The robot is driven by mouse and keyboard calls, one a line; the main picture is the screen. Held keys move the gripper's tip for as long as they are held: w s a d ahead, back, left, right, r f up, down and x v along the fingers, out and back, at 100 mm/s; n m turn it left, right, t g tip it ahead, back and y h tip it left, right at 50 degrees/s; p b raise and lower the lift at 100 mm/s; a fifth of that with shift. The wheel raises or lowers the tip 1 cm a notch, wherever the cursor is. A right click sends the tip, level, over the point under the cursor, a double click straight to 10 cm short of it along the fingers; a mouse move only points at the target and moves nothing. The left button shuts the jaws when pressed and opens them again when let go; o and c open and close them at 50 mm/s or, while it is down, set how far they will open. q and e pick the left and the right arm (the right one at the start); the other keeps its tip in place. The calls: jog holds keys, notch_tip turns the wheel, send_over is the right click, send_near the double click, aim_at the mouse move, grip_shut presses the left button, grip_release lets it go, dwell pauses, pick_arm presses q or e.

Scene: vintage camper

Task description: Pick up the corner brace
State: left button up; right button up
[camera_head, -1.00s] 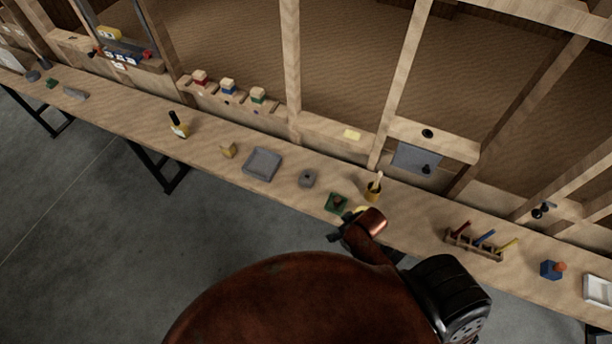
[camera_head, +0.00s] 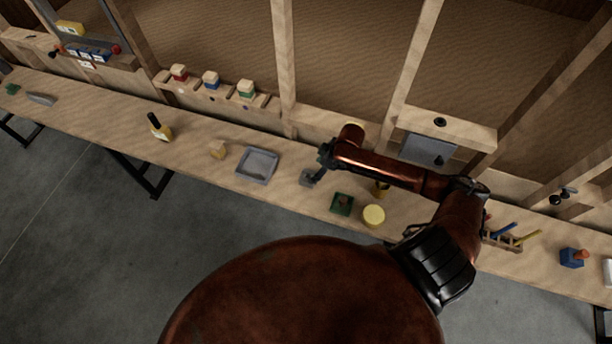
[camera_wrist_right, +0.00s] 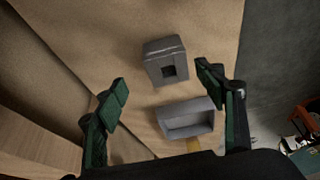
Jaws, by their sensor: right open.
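A small yellow-tan angled piece (camera_head: 217,149), which looks like the corner brace, stands on the bench left of a grey tray. In the right wrist view only part of a yellowish piece (camera_wrist_right: 194,145) shows beyond the tray, partly hidden by my gripper's body. My right gripper (camera_head: 319,165) is open and empty. It is over the bench by a grey block with a square hole (camera_head: 306,179). In the right wrist view the block (camera_wrist_right: 165,60) shows ahead of the two spread green fingers (camera_wrist_right: 162,85). My left gripper is not in view.
The grey tray (camera_head: 251,180) lies between the block and the yellow-tan piece. A green block (camera_head: 342,204) and a yellow disc (camera_head: 374,215) lie near the front edge. Wooden wall posts (camera_head: 284,70) rise behind the bench.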

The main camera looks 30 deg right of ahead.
aim_at(308, 177)
jog(key=f, duration=0.1)
jog(key=w+a+f, duration=0.1)
jog(key=shift+a+f, duration=0.25)
jog(key=shift+f, duration=0.05)
jog(key=x, duration=0.3)
jog(key=shift+a+f, duration=0.2)
jog(key=shift+a, duration=0.1)
jog(key=shift+f, duration=0.25)
jog(key=c, duration=0.8)
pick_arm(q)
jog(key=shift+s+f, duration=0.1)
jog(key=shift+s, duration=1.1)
pick_arm(e)
jog(key=c, duration=0.7)
